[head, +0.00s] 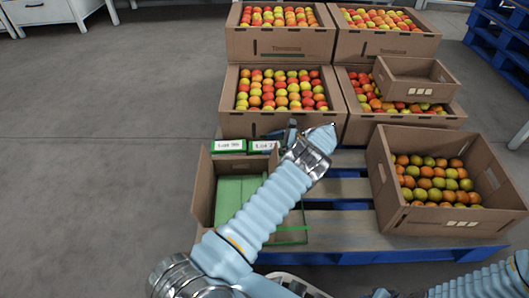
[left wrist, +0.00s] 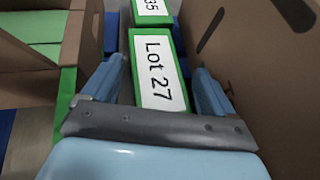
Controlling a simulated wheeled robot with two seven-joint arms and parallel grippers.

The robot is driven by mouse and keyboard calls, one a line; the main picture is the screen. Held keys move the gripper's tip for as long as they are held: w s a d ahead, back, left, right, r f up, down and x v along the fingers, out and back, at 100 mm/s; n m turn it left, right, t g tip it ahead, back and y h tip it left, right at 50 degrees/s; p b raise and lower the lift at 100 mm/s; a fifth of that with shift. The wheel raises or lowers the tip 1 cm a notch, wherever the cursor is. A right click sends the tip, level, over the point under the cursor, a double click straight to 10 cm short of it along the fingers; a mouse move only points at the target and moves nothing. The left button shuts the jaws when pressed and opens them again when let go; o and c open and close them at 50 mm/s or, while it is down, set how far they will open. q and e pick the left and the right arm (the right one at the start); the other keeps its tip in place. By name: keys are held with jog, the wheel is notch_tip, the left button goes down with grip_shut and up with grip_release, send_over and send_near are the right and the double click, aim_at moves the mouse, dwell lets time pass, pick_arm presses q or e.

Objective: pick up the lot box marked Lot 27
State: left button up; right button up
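In the left wrist view the Lot 27 box (left wrist: 160,75) lies between the two blue fingers of my left gripper (left wrist: 158,92). The fingers are open, with a narrow gap on each side of the box. In the head view my left gripper (head: 290,136) is over the box's right end, largely hidden by my wrist. My right arm shows at the lower right; only a sliver that may be its gripper shows.
A second green lot box (head: 228,146) sits left of Lot 27; its number is hard to read. A cardboard carton (head: 202,185) holding green pieces stands in front. Tomato crates (head: 245,122) stand behind, and another open crate (head: 440,219) stands right on the pallet (head: 345,222).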

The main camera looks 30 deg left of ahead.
pick_arm(q)
jog(key=c, duration=1.1)
jog(key=shift+r, duration=0.1)
